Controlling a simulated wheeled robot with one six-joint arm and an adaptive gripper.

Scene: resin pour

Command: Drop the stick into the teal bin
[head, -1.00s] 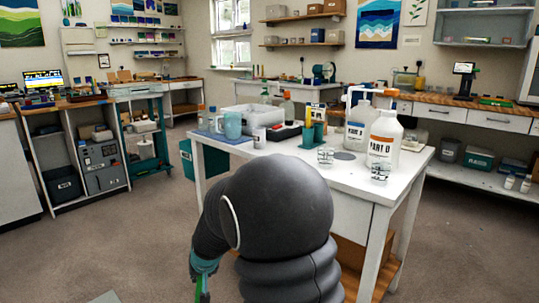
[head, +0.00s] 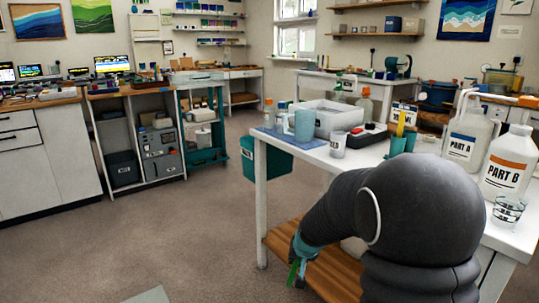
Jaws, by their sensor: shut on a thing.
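The teal bin (head: 278,163) stands at the far left end of the white worktable, partly hidden behind the table's leg and top. A pale label shows on its left side; its inside is hidden. My gripper (head: 296,272) hangs low in front of the table, pointing down, well nearer to me than the bin. It is shut on a small green piece, which appears to be the stick (head: 293,270). Most of the stick is hidden or too small to make out. My dark arm covers part of the table.
A wooden lower shelf (head: 290,243) is beside my gripper. Open carpet (head: 190,220) lies to the left.

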